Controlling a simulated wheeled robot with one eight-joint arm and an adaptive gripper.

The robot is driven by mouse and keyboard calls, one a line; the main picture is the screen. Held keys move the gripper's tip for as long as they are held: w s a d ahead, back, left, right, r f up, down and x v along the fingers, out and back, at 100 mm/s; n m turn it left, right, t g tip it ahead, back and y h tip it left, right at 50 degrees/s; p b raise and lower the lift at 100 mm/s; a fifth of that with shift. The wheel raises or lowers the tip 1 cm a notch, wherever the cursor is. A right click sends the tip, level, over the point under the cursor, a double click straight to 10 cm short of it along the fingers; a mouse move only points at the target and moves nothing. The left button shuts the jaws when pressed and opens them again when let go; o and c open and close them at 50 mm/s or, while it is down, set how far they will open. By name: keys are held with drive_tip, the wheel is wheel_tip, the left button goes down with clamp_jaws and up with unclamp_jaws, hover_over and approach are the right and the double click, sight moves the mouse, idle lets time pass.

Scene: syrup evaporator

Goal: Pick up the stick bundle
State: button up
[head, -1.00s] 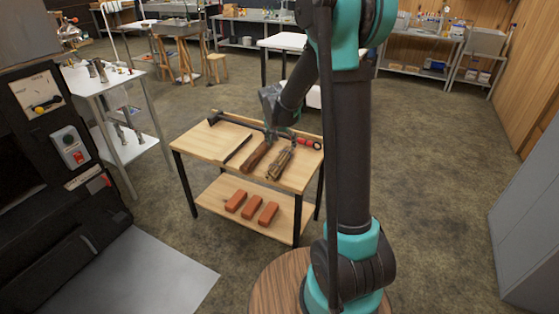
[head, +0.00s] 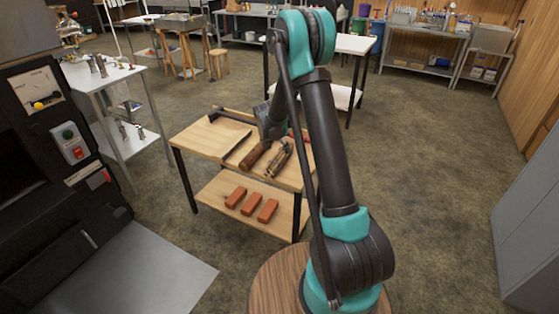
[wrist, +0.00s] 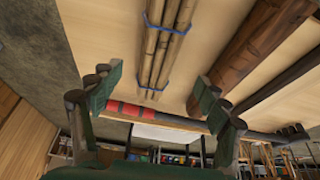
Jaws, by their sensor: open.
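The stick bundle (head: 281,158) lies on the wooden table top beside a thicker brown log (head: 255,154). In the wrist view the bundle (wrist: 165,45) is several tan sticks tied with two blue bands. My gripper (wrist: 157,90) is open and empty, with one green-padded finger on each side of the bundle's near end. The fingers look apart from the sticks; how far above them is hard to tell. In the head view my gripper (head: 275,134) is over the far end of the bundle and partly hides it.
The log (wrist: 265,40) lies close to the right finger in the wrist view. A red-and-black handle (wrist: 140,112) crosses beyond the bundle's end. A dark long-handled tool (head: 232,117) and a thin dark bar (head: 238,144) share the table. Orange bricks (head: 250,204) sit on the lower shelf.

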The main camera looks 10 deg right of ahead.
sight(279, 156)
drive_tip(key=shift+s+x, duration=0.15)
drive_tip(key=shift+x, duration=1.75)
drive_tip(key=shift+s+x, duration=0.1)
drive_tip(key=shift+x, duration=1.75)
drive_tip(key=shift+f, duration=0.1)
drive_tip(key=c, duration=1.4)
drive_tip(key=shift+o, duration=0.2)
